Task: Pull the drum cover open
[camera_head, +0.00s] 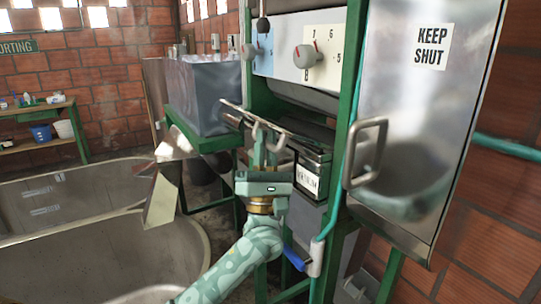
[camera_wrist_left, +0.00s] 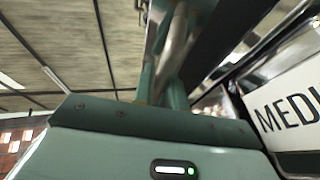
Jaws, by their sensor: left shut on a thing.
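My left gripper (camera_head: 264,135) reaches up from below and is shut on a metal bar handle (camera_head: 234,113) at the front of the machine, below the dial panel. In the left wrist view the fingers (camera_wrist_left: 168,55) close around a shiny bar. A dark curved drum surface (camera_head: 310,97) shows behind the handle, partly hidden by the green frame. A shiny steel door marked KEEP SHUT (camera_head: 415,110) with its own handle (camera_head: 364,152) stands to the right. I cannot tell for certain which panel is the drum cover. My right gripper is not in view.
A dial panel (camera_head: 304,52) sits above the handle. A labelled box (camera_head: 311,180) is close right of my gripper. A green post (camera_head: 343,130) stands further right. A grey bin (camera_head: 205,95) on a green stand is behind left. Large tanks (camera_head: 150,255) fill the lower left.

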